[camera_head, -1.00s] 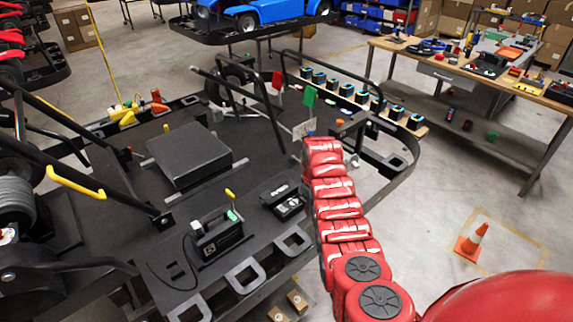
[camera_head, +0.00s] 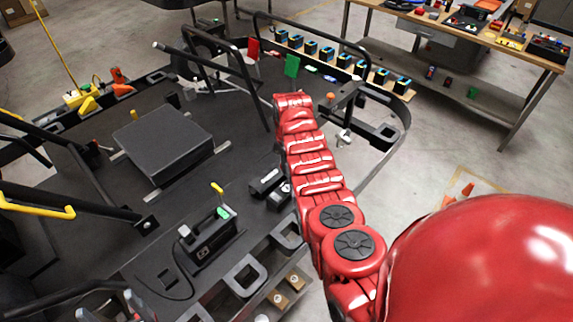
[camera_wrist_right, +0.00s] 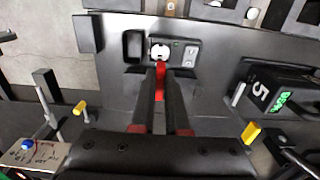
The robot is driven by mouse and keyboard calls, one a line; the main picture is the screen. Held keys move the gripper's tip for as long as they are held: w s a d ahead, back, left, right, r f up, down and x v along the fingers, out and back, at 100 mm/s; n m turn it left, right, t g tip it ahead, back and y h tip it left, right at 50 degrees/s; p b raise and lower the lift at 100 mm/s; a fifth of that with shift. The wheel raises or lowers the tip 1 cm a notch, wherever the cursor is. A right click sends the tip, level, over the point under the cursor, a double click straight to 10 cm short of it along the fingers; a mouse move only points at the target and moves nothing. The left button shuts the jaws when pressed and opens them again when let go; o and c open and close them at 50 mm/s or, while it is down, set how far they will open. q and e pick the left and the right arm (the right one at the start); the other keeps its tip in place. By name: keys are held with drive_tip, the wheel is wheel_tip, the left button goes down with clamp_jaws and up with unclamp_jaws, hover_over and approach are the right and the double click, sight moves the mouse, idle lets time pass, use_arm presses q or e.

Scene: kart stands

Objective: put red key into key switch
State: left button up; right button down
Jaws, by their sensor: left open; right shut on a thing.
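In the right wrist view the red key (camera_wrist_right: 160,82) is between the dark fingertips of my right gripper (camera_wrist_right: 161,98), which is shut on it. The key points up at the key switch (camera_wrist_right: 160,51), a light round face with a dark centre on a black panel. The key's tip is at or just below the face; I cannot tell whether it is inside. In the head view my red right arm hides the right gripper, key and switch. My left gripper (camera_head: 108,303) is open and empty at the bottom left edge, partly cut off.
A black box with a green light (camera_head: 208,238) and a yellow-tipped lever stands left of my right arm. A flat black box (camera_head: 165,145) lies further back. Several blue-and-black blocks (camera_head: 327,54) line the far shelf.

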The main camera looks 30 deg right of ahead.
drive_tip(key=shift+s+d, duration=0.1)
drive_tip(key=shift+s+f+b, duration=0.15)
drive_tip(key=shift+f+b, duration=0.6)
drive_tip(key=shift+f, duration=0.05)
wheel_tip(320, 180, down, 4)
drive_tip(key=shift+r+b, duration=0.2)
drive_tip(key=shift+b, duration=1.05)
drive_tip(key=shift+f, duration=0.25)
drive_tip(key=shift+b, duration=0.85)
drive_tip(key=shift+f+b, duration=1.3)
drive_tip(key=shift+f, duration=0.2)
drive_tip(key=c, duration=0.8)
unclamp_jaws()
drive_tip(key=shift+c, duration=0.2)
drive_tip(key=shift+r, duration=0.1)
